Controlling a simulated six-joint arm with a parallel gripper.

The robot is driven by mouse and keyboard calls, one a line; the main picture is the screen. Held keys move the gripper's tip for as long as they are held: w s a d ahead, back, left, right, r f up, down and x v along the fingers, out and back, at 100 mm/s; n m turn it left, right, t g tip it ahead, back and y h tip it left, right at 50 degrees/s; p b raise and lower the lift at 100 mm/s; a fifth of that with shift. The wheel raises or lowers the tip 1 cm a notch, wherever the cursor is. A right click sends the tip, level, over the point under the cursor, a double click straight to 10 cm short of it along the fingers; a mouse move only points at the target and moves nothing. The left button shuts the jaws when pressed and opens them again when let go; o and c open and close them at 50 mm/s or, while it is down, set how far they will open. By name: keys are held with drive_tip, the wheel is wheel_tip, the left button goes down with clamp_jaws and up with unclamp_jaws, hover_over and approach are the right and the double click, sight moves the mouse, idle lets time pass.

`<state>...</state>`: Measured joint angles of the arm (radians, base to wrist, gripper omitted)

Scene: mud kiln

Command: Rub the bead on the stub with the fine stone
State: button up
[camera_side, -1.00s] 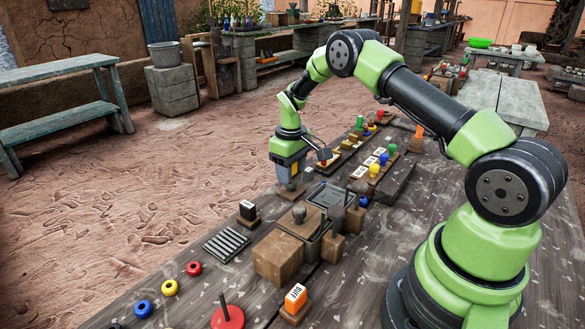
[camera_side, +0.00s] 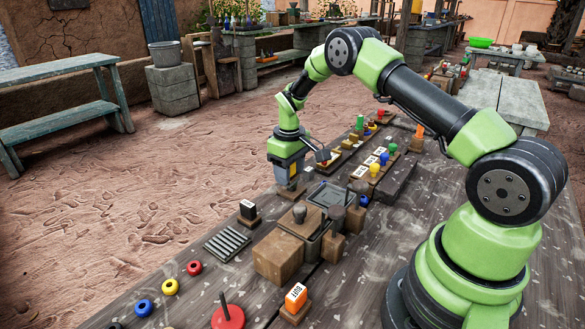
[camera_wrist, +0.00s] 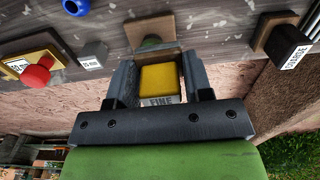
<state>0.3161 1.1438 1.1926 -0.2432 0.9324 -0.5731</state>
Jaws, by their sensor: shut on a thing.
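The fine stone is a yellow block with a FINE label, held between my gripper's fingers (camera_wrist: 160,82) in the wrist view. Its yellow face (camera_wrist: 160,78) shows between the two grey fingers. Just beyond it is a brownish stub (camera_wrist: 152,28) with a dull green part at its near end; I cannot tell whether that part is the bead. Contact between stone and stub is not clear.
A dark coarse stone (camera_side: 248,210) stands on a wooden holder nearby; the wrist view shows it at right (camera_wrist: 288,45). A slotted grey rack (camera_side: 227,243), a tray (camera_side: 328,195) and wooden blocks (camera_side: 280,257) crowd the near side. A red-knobbed block (camera_wrist: 36,72) sits left.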

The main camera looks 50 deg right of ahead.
drive_tip(key=shift+a, duration=0.3)
drive_tip(key=shift+d, duration=1.4)
drive_tip(key=shift+a, duration=1.4)
drive_tip(key=shift+r, duration=4.05)
